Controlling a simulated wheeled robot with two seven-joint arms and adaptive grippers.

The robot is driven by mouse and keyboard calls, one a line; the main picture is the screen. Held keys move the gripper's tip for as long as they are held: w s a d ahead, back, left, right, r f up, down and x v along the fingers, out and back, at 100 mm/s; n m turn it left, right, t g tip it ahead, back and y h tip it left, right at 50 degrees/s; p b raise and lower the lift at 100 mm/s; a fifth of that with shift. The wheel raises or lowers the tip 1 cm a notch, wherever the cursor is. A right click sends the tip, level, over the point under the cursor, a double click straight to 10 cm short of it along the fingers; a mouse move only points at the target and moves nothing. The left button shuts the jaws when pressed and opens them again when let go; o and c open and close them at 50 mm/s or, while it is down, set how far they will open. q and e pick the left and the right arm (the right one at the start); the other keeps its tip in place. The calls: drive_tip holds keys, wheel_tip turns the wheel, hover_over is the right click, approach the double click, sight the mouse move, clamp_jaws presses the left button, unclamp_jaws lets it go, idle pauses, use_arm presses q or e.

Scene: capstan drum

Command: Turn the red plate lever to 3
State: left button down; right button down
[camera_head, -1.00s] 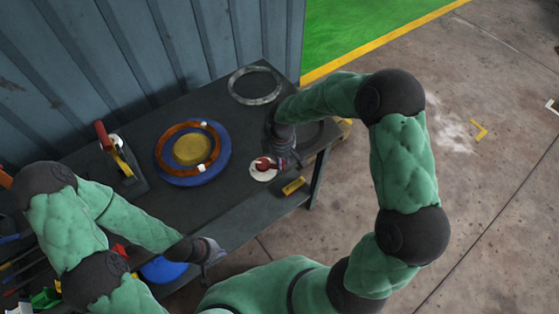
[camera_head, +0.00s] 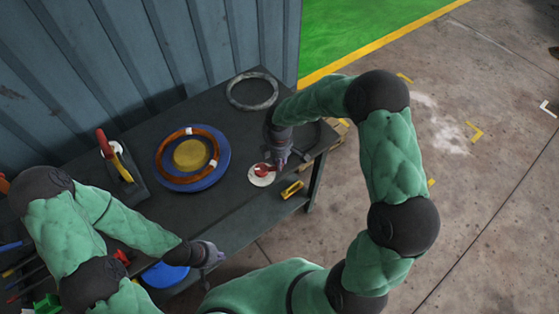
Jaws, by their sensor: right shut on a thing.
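The red plate lever (camera_head: 263,170) lies on a round white plate (camera_head: 260,180) near the right end of the dark table. My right gripper (camera_head: 280,165) reaches down over the plate and is shut on the lever's right part. The gripper hides that end of the lever, and any numbers on the plate are too small to read. My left gripper (camera_head: 218,256) hangs near the table's front edge, away from the plate. Its fingers are too small to show whether they are open or shut.
A blue disc (camera_head: 222,170) with a brown ring and yellow centre lies left of the plate. A grey ring (camera_head: 253,91) lies behind. A yellow block (camera_head: 292,189) is close at the front right. A red-handled lever stand (camera_head: 118,160) stands at the left.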

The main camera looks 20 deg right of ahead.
drive_tip(key=c, duration=1)
unclamp_jaws()
drive_tip(key=shift+w, duration=0.1)
wheel_tip(320, 180, up, 12)
